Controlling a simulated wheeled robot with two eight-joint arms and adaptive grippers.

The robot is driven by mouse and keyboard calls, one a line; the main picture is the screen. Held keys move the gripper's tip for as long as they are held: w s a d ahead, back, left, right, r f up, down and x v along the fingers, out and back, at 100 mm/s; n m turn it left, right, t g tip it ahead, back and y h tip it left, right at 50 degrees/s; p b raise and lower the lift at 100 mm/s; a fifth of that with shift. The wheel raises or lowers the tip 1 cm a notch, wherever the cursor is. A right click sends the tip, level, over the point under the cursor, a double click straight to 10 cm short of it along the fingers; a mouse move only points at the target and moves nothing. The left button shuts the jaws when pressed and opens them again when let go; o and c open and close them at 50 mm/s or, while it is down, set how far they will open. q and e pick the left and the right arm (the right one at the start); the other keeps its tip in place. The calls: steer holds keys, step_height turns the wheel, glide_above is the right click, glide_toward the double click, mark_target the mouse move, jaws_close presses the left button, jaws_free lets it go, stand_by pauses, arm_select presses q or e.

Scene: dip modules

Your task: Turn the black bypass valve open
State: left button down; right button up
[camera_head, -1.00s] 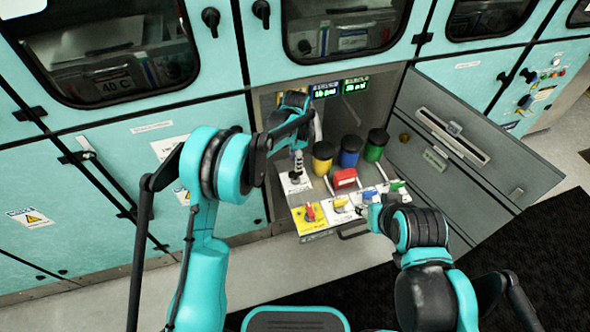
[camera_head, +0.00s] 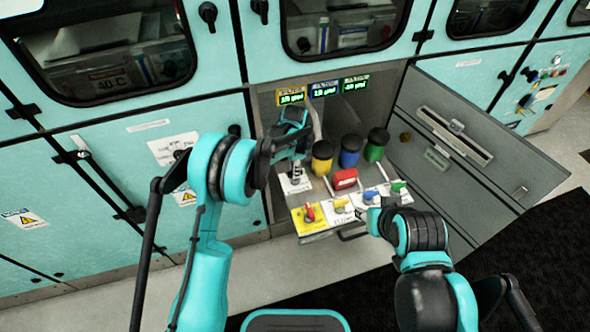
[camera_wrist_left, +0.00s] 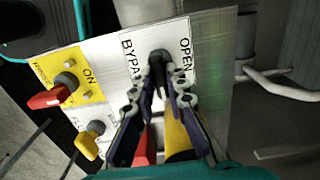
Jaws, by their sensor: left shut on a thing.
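The black bypass valve (camera_wrist_left: 159,60) sits on a white plate (camera_wrist_left: 128,72) marked BYPASS on the left and OPEN on the right. My left gripper (camera_wrist_left: 161,88) is shut on the valve's handle, one finger on each side. The fingers hide part of the handle, which points roughly down the left wrist view. In the head view my left gripper (camera_head: 296,168) reaches down to the valve at the left of the open drawer. My right gripper (camera_head: 366,212) is near the drawer's front right, by the blue-handled valve (camera_head: 369,195); its fingers are too small to read.
Red (camera_head: 310,212), yellow (camera_head: 341,205) and green (camera_head: 397,186) valves line the drawer's front. Yellow, blue and green canisters (camera_head: 349,152) and a red block (camera_head: 345,179) stand behind. Three lit displays (camera_head: 325,89) are at the back. An open grey door (camera_head: 470,150) bounds the right.

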arm_select(q)
steer(key=shift+n, duration=0.4)
steer(key=n, duration=0.3)
steer(key=shift+n, duration=0.4)
steer(key=n, duration=1.3)
steer(key=shift+n, duration=0.3)
steer(key=c, duration=1.5)
jaws_free()
steer(key=shift+c, duration=0.2)
